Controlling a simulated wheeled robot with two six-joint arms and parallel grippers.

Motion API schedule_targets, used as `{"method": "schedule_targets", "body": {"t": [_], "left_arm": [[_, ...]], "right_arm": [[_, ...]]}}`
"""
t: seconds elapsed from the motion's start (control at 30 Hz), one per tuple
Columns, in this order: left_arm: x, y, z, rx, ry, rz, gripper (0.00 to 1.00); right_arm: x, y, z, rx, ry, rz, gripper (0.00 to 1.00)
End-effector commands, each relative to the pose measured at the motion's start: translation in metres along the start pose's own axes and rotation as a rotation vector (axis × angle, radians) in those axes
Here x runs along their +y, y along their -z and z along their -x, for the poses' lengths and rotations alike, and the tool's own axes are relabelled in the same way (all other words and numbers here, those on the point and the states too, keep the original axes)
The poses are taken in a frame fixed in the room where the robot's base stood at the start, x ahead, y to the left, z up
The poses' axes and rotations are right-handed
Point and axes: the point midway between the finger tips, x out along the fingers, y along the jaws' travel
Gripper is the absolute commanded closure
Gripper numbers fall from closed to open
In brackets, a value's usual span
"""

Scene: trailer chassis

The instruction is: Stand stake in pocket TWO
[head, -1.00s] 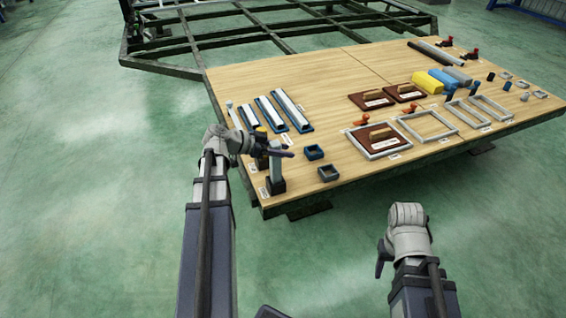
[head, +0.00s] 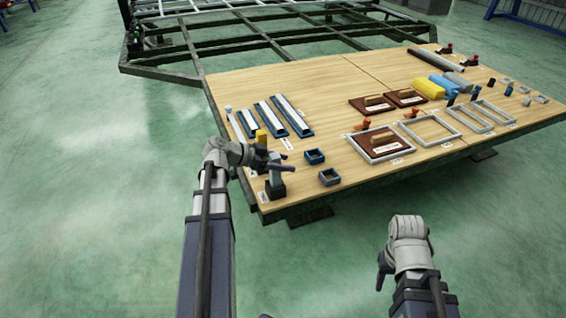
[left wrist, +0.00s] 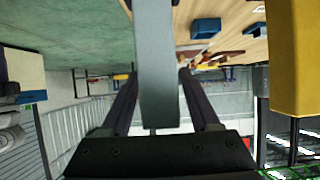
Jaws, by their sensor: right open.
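A grey stake (head: 276,168) stands upright at the near left corner of the table, over a dark square pocket (head: 275,190). Whether it is fully seated cannot be told. My left gripper (head: 268,163) is at the stake's upper part. Two other open square pockets, one blue (head: 314,156) and one dark (head: 329,177), lie to the right. My right gripper (head: 384,270) is open and empty, off the table's front edge; its fingers are partly hidden.
A yellow block (head: 262,137) stands just behind the stake and is close in the left wrist view (left wrist: 295,55). Blue trays with pale bars (head: 290,115) lie behind. Frames and brown boards (head: 380,144) cover the right. The chassis (head: 165,70) stands beyond the table.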

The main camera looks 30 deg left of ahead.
Motion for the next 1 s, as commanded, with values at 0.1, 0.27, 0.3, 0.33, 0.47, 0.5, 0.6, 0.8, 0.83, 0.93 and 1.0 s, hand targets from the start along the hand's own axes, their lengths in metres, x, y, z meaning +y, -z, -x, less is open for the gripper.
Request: {"method": "schedule_targets", "body": {"t": [0.1,0.27,0.3,0.33,0.47,0.5,0.6,0.8,0.83,0.93,1.0], "left_arm": [[0.0,0.0,0.0,0.0,0.0,0.0,0.3],[0.0,0.0,0.0,0.0,0.0,0.0,0.3],[0.0,0.001,0.001,0.0,0.0,0.0,0.3],[0.0,0.003,0.001,0.0,0.0,0.0,0.3],[-0.001,0.005,0.016,0.0,0.003,0.002,0.3],[0.0,0.006,0.024,0.0,0.003,0.003,0.3],[0.0,0.007,0.046,0.0,0.003,0.002,0.3],[0.0,0.006,0.086,0.0,0.003,0.002,0.3],[0.0,0.006,0.091,0.0,0.003,0.002,0.3],[0.0,0.005,0.105,0.0,0.002,0.002,0.3],[0.0,0.005,0.112,0.0,0.002,0.0,0.3]], "right_arm": [[0.0,0.0,0.0,0.0,0.0,0.0,0.5],[0.0,0.0,0.0,0.0,0.0,0.0,0.5],[0.0,0.0,0.001,0.0,0.0,0.0,0.5],[0.0,0.0,0.003,0.0,0.0,0.0,0.5],[0.001,-0.001,0.013,0.0,0.0,0.002,0.5],[0.002,-0.001,0.017,0.0,0.0,0.003,0.5],[0.003,-0.002,0.028,0.0,0.0,0.006,0.5],[0.005,-0.003,0.047,0.0,-0.001,0.009,0.5],[0.005,-0.003,0.049,0.0,-0.001,0.009,0.5],[0.006,-0.003,0.055,-0.001,-0.001,0.008,0.5],[0.006,-0.003,0.058,-0.001,-0.002,0.007,0.5]]}}
